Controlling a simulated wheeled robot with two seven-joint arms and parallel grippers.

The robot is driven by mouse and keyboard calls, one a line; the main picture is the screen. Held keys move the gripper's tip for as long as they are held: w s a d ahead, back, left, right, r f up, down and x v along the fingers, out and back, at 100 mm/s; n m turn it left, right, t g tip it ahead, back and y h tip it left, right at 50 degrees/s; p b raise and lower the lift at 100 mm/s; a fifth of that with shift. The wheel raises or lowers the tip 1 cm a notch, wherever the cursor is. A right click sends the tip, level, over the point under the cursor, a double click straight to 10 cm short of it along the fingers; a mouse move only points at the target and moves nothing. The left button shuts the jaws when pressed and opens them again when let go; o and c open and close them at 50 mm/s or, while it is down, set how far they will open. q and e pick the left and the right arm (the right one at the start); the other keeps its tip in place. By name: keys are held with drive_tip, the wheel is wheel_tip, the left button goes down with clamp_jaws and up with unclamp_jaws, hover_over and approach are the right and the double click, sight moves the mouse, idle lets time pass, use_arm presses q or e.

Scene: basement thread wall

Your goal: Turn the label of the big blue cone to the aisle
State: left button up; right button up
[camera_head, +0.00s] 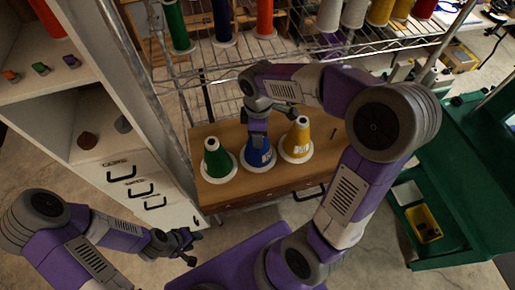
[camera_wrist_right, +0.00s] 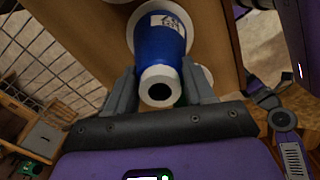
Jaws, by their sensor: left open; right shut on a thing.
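The big blue cone (camera_head: 256,156) stands upright on the wooden top (camera_head: 215,191), between a green cone (camera_head: 217,163) and a yellow cone (camera_head: 297,141). My left gripper (camera_head: 188,246) is open and empty at the lower left, away from the cones.
A wire rack (camera_head: 225,60) with several thread cones stands behind. A white drawer cabinet (camera_head: 140,185) is at left. A green cart (camera_head: 450,200) with a yellow bin (camera_head: 423,224) is at right. The yellow cone stands close beside the blue one.

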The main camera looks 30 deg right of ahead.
drive_tip(key=m, duration=0.8)
drive_tip(key=shift+b, duration=0.35)
drive_tip(key=shift+f, duration=0.2)
drive_tip(key=o, duration=1.1)
drive_tip(key=shift+c, duration=0.2)
wheel_tip(320, 180, up, 8)
drive_tip(key=shift+f, duration=0.2)
